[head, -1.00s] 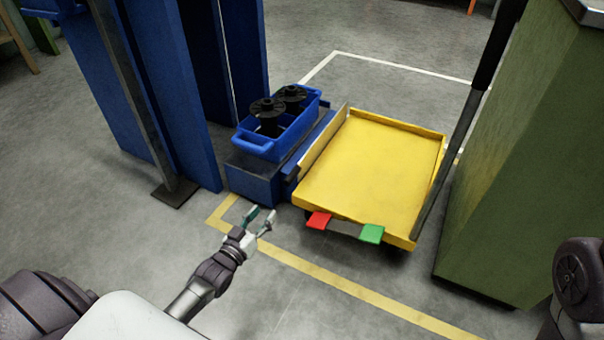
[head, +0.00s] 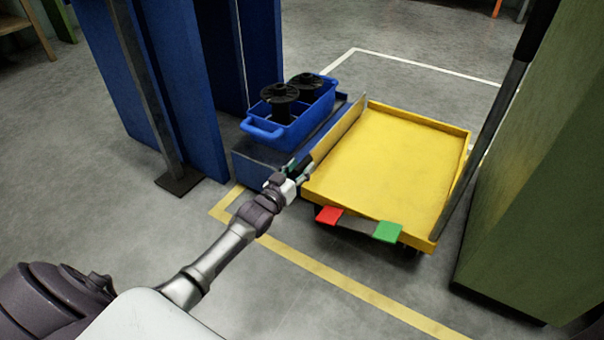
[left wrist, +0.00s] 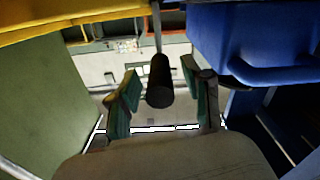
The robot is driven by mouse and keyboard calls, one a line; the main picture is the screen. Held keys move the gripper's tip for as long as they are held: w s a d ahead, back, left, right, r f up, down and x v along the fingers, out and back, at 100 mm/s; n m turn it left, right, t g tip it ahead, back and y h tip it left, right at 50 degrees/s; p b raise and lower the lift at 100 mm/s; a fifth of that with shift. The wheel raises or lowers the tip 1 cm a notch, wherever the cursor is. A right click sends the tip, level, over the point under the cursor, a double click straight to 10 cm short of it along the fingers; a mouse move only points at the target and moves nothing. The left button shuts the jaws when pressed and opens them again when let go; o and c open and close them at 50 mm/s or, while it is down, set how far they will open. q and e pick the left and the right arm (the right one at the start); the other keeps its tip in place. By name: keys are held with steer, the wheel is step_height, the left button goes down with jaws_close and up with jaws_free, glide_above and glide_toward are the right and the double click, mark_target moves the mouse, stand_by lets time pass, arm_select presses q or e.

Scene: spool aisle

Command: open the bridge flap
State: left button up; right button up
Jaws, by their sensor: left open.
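The bridge flap seems to be the narrow yellow panel (head: 340,132) standing raised along the left side of the yellow cart (head: 385,170), facing the blue shelf base. My left gripper (head: 303,173) is at the front end of this panel, between cart and shelf base; its fingers are partly hidden. In the left wrist view, my left gripper (left wrist: 158,97) is open, with a black cylindrical grip (left wrist: 159,82) on a thin rod showing between its fingers. I cannot tell whether they touch it. My right gripper is out of view.
A blue bin (head: 290,115) with black spools (head: 280,100) stands on the shelf base beside the flap. Red (head: 328,215) and green (head: 388,231) pedals stick out at the cart's front. A green cabinet (head: 530,190) stands close on the right. The front floor is clear.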

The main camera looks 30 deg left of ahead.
arm_select(q)
steer(key=shift+w, duration=0.55)
jaws_close()
